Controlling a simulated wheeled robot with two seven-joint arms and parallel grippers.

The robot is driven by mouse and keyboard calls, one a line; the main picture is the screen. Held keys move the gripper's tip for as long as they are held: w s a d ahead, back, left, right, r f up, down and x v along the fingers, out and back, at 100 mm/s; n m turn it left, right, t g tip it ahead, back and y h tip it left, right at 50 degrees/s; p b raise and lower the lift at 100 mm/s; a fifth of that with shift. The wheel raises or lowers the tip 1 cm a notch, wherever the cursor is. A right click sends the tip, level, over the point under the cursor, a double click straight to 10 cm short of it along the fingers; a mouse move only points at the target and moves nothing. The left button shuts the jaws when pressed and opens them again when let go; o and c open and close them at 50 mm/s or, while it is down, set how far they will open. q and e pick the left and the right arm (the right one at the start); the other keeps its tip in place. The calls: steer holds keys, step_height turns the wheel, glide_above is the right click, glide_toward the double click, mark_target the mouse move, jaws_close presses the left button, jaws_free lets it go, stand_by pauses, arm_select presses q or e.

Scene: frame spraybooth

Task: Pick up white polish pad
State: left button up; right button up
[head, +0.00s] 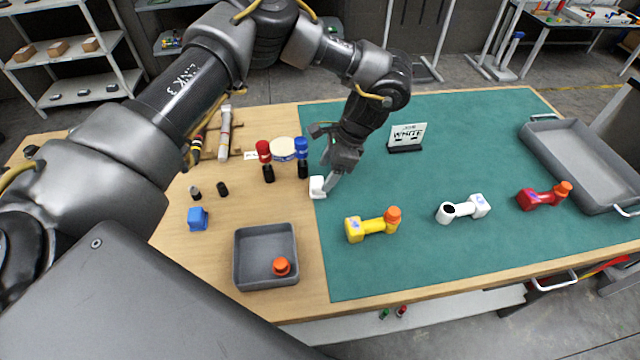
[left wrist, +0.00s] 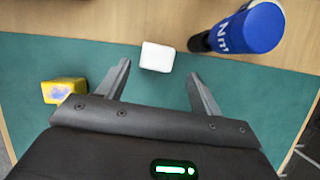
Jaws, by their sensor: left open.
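The white polish pad (head: 317,187) is a small white block on the wooden tabletop, at the left edge of the green mat. My left gripper (head: 328,184) points down right beside it in the head view, and a finger partly covers it. In the left wrist view the pad (left wrist: 157,57) lies between and slightly beyond the tips of the open, empty fingers (left wrist: 159,72). Whether a finger touches the pad cannot be told. My right gripper is not in view.
Red- and blue-capped bottles (head: 302,150) stand close behind the pad; the blue one (left wrist: 250,28) is near a finger. A grey bin (head: 240,270) is front left.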

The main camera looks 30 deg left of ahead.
mark_target(319, 181)
arm_select(q)
steer(key=shift+s+a+f+p, duration=0.4)
steer(key=shift+s+a+f, duration=0.3)
steer(key=shift+s, duration=0.2)
steer(key=shift+w+a+f, duration=0.1)
steer(key=shift+w+f, duration=0.1)
steer(key=shift+f, duration=0.5)
steer(key=shift+w, duration=0.1)
steer(key=shift+s+r, duration=0.1)
steer(key=shift+s, duration=0.1)
steer(key=c, duration=0.4)
steer(key=shift+w, duration=0.1)
steer(key=c, duration=0.7)
steer(key=shift+o, duration=0.2)
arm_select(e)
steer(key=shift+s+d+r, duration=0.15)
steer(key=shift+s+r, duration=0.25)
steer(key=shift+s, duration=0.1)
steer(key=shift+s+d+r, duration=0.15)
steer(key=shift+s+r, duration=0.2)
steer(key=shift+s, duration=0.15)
